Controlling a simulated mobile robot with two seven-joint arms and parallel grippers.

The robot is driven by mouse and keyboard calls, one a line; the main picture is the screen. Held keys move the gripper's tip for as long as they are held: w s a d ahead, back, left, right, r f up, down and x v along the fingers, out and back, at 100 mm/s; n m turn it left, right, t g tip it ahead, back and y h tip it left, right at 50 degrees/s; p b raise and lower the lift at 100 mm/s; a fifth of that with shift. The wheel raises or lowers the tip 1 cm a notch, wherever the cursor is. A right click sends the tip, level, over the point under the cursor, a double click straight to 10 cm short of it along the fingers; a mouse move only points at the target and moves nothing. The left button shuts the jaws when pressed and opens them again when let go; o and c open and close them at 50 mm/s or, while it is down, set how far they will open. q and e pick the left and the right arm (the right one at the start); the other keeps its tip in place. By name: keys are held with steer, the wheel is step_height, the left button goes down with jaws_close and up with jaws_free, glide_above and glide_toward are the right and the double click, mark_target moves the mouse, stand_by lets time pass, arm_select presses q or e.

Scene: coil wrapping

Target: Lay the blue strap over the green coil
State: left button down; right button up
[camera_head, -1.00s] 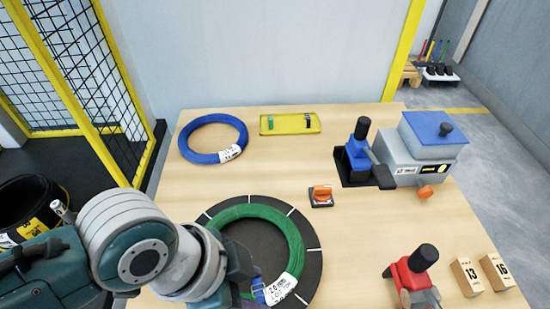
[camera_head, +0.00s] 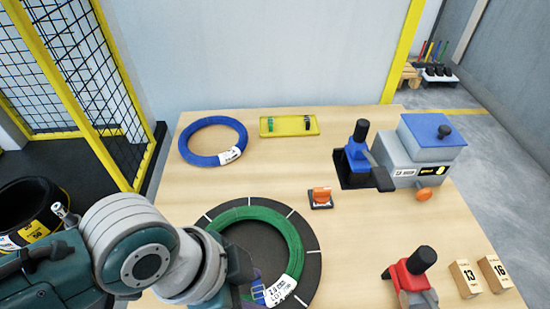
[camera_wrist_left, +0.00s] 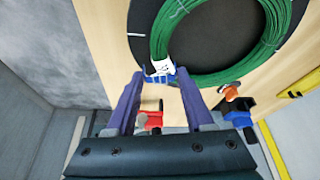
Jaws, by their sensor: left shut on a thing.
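The green coil (camera_head: 297,247) lies on a round dark plate (camera_head: 313,262) with white marks, at the front of the table. It also shows at the top of the left wrist view (camera_wrist_left: 231,76). A white label (camera_head: 280,289) is on its near side. The blue strap (camera_wrist_left: 158,78) is at the coil's near side beside the label, between the fingertips of my left gripper (camera_wrist_left: 160,76), which is shut on it. In the head view the strap (camera_head: 257,291) is partly hidden by my gripper. I cannot tell whether it touches the coil. My right gripper is not in view.
A blue coil (camera_head: 184,146) and a yellow tray (camera_head: 290,133) lie at the back. Further right are a grey-blue machine (camera_head: 419,151), a red device (camera_head: 411,277) and two numbered blocks (camera_head: 466,278).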

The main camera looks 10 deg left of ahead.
mark_target(255, 301)
arm_select(q)
steer(key=shift+f+b, duration=1.6)
steer(key=shift+f, duration=0.3)
steer(key=shift+c, duration=1)
jaws_free()
steer(key=p+v, duration=0.2)
steer(key=v, duration=0.8)
